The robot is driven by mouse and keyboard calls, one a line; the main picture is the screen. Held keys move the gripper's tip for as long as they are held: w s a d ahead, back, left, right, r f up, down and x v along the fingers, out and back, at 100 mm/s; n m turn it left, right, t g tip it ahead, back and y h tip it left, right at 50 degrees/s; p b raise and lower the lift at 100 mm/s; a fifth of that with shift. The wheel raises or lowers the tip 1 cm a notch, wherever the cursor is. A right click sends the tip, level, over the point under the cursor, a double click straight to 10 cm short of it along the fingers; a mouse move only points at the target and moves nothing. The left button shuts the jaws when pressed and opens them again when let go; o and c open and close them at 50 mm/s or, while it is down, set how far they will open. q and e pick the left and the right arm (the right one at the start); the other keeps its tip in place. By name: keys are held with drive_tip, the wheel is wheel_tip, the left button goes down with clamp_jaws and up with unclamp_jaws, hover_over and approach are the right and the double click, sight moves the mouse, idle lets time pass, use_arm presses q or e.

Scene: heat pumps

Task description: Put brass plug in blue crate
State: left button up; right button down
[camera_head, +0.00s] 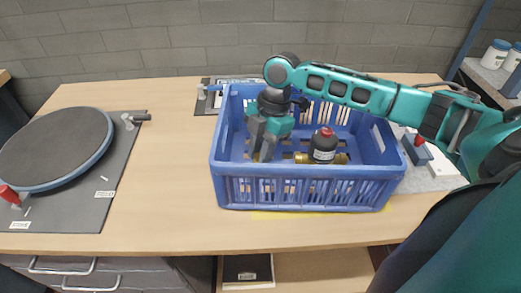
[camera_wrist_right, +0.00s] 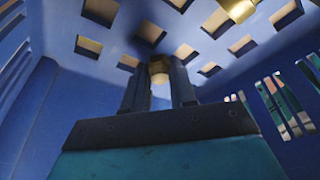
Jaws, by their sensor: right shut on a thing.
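The blue crate (camera_head: 300,192) stands on the wooden table, and its inside fills the right wrist view (camera_wrist_right: 90,95). My right gripper (camera_head: 262,156) reaches down inside the left half of the crate. In the right wrist view, its dark fingers (camera_wrist_right: 158,85) are closed around a small brass piece, which looks like the brass plug (camera_wrist_right: 157,64). The plug is close above the slotted crate floor; I cannot tell whether it touches. The fingers hide much of it. My left gripper is not in view.
A round dark disc (camera_head: 55,145) on a grey mat is at the left. The table between mat and crate is clear.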

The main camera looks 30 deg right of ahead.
drive_tip(key=shift+f, duration=0.1)
drive_tip(key=c, duration=0.9)
unclamp_jaws()
drive_tip(key=p+v, duration=0.1)
drive_tip(key=v, duration=1.1)
drive_tip(key=shift+p, duration=0.35)
